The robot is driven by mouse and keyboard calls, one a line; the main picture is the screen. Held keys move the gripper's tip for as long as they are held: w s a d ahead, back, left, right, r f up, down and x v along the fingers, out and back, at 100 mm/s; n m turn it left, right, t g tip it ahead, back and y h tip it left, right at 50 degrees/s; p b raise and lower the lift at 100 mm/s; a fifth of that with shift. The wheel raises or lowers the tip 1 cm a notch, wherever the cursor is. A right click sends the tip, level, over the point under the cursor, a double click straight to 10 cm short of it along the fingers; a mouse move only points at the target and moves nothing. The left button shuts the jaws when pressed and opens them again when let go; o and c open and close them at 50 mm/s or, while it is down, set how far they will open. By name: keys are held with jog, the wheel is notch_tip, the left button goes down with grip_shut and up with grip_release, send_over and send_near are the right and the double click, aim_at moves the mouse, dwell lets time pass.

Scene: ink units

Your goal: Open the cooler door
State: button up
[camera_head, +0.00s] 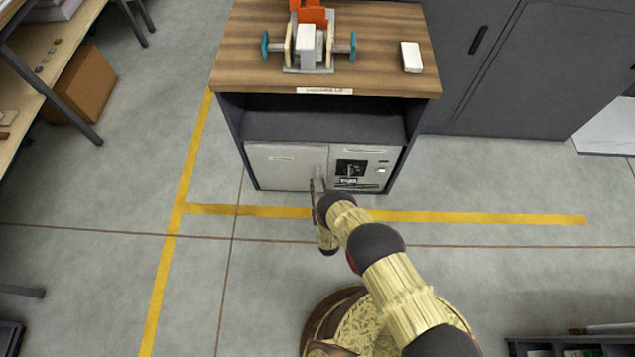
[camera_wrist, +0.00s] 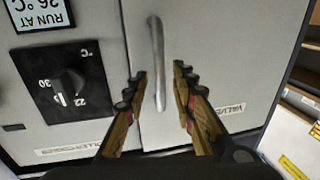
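The cooler is a light grey unit low in the dark cabinet. Its door (camera_head: 283,165) is on the left in the head view and looks shut; it also shows in the wrist view (camera_wrist: 215,50), which is turned upside down. A curved metal handle (camera_wrist: 157,48) runs along the door's edge beside the control panel. My gripper (camera_wrist: 160,76) is open, with one finger on each side of the handle and a visible gap to each. In the head view my gripper (camera_head: 318,186) is at the cooler's front, and my wrist hides part of it.
The black dial panel (camera_wrist: 65,82) is beside the door. A wooden top (camera_head: 240,60) above carries an orange and grey device (camera_head: 308,45) and a white block (camera_head: 411,57). A dark locker (camera_head: 520,70) stands at right. Floor (camera_head: 240,265) in front is clear.

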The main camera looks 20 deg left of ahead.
jog(key=shift+x, duration=1.05)
jog(key=shift+c, duration=1.2)
jog(key=c, duration=0.4)
grip_shut()
